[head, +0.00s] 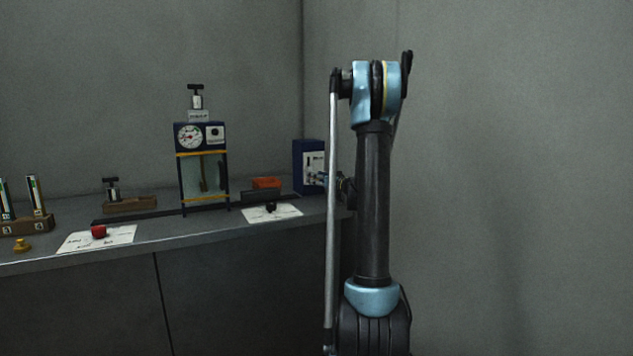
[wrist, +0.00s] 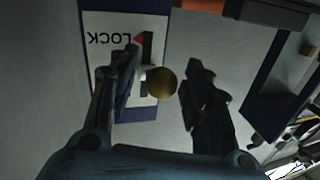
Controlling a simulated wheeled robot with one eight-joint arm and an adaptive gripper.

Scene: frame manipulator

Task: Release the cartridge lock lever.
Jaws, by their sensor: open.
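The cartridge lock is a white panel (wrist: 112,20) marked LOCK, upside down in the wrist view, on a navy box (head: 301,165) at the right end of the bench in the head view. A round brass knob (wrist: 161,82), apparently the lever's end, stands out from the panel beside a small red triangle (wrist: 139,40). My gripper (wrist: 161,63) is open, with a dark finger on each side of the knob. I cannot tell whether either finger touches it. The left finger hides part of the panel. In the head view my gripper (head: 319,179) is small, in front of the box.
The bench (head: 150,240) also holds a glass-fronted cabinet with a gauge (head: 189,136), an orange block (head: 266,183), white sheets (head: 70,243), a red knob (head: 99,231) and a yellow piece (head: 21,246). A grey wall stands close behind the box.

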